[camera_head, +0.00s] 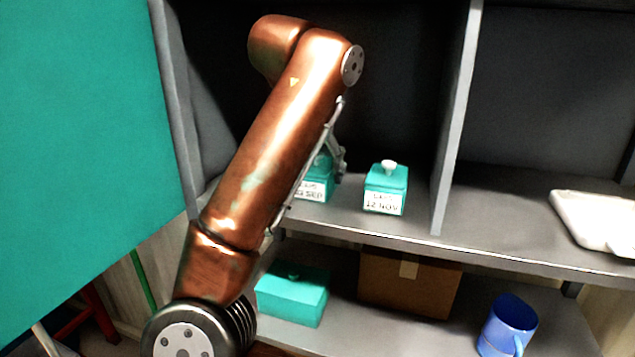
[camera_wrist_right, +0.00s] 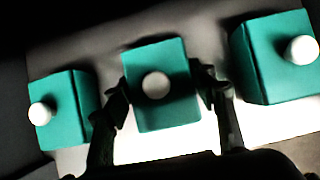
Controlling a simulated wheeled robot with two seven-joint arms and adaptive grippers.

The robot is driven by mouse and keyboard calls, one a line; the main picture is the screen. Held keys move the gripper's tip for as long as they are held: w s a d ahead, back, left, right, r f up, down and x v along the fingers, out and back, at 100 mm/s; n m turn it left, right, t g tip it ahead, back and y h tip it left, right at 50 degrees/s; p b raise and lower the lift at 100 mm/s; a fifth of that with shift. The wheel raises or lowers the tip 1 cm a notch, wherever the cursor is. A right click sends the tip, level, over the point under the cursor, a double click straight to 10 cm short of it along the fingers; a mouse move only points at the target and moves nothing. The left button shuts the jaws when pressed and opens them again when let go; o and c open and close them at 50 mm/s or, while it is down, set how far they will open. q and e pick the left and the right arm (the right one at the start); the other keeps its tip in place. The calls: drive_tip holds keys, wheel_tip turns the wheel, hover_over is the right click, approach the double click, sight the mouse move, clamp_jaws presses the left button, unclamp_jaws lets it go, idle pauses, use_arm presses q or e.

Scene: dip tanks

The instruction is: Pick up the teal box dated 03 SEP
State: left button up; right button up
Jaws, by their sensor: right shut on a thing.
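A teal box with a label ending in SEP (camera_head: 313,190) stands on the upper shelf, partly hidden behind my right arm; the first part of its date is hard to read. My right gripper (camera_head: 338,162) is at this box. In the wrist view, my right gripper (camera_wrist_right: 160,92) is shut on the middle teal box (camera_wrist_right: 162,112), one finger on each side, with its white knob between them. A teal box marked 12 NOV (camera_head: 385,190) stands to the right, apart from the gripper. My left gripper is not in view.
The wrist view shows teal boxes close by on the left (camera_wrist_right: 65,112) and right (camera_wrist_right: 268,70). A grey divider (camera_head: 455,120) and white tray (camera_head: 598,222) are farther right. Below are a teal box (camera_head: 292,300), a cardboard box (camera_head: 408,285) and a blue mug (camera_head: 508,325).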

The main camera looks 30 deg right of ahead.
sight(317, 153)
drive_tip(key=c, duration=0.5)
drive_tip(key=shift+o, duration=0.2)
drive_tip(key=shift+r, duration=0.5)
wheel_tip(317, 153, up, 2)
drive_tip(key=shift+r, duration=0.1)
drive_tip(key=s+a+r+p, duration=0.3)
drive_tip(key=s+a+r, duration=0.3)
drive_tip(key=a+r, duration=0.3)
drive_tip(key=a, duration=0.3)
drive_tip(key=shift+a+r, duration=0.15)
drive_tip(key=shift+r, duration=0.2)
